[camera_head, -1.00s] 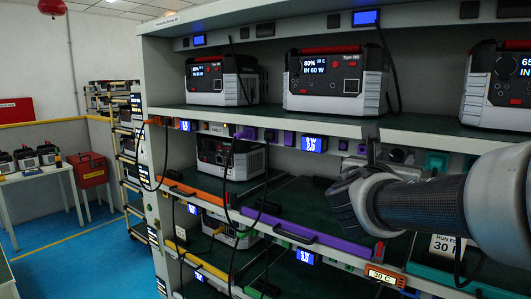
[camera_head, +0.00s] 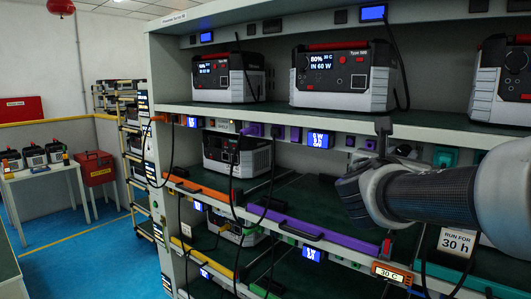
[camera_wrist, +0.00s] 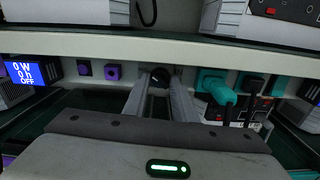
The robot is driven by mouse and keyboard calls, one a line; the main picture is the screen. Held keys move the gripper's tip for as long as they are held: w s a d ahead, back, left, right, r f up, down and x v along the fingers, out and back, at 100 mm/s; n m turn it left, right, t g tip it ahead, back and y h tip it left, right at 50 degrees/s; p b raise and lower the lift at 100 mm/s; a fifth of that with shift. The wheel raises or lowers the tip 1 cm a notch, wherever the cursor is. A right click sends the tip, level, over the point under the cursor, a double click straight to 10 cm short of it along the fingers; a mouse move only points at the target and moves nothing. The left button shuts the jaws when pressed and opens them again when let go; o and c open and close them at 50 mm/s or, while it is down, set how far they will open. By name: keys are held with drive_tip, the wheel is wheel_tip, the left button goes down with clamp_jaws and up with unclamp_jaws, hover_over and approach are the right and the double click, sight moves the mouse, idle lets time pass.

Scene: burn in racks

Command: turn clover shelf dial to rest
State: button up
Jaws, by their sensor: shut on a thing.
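A small black round dial (camera_wrist: 160,74) sits on the pale front rail of a rack shelf, between purple sockets and a teal plug in the wrist view. My gripper (camera_wrist: 161,88) reaches up to the rail with its two grey fingers on either side of the dial, shut on it. The fingers hide the dial's sides, and I cannot read its setting. In the head view my gripper (camera_head: 384,135) meets the same rail from the front right, and its finger and wrist hide part of it. I see no clover mark.
A teal plug (camera_wrist: 215,84) with a cable is close right of the fingers. Purple sockets (camera_wrist: 114,73) and a blue display reading 0 W, OFF (camera_wrist: 24,70) are on the left. Power stations (camera_head: 343,75) stand above. Open blue floor (camera_head: 85,255) lies left of the rack.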

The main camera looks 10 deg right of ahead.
drive_tip(key=m+b, duration=1)
drive_tip(key=b, duration=0.5)
drive_tip(key=shift+m, duration=0.4)
drive_tip(key=shift+w+r+b, duration=0.1)
drive_tip(key=shift+b, duration=0.35)
drive_tip(key=o, duration=1)
drive_tip(key=shift+o, duration=0.2)
drive_tip(key=shift+a+r, duration=0.1)
drive_tip(key=shift+r, duration=0.05)
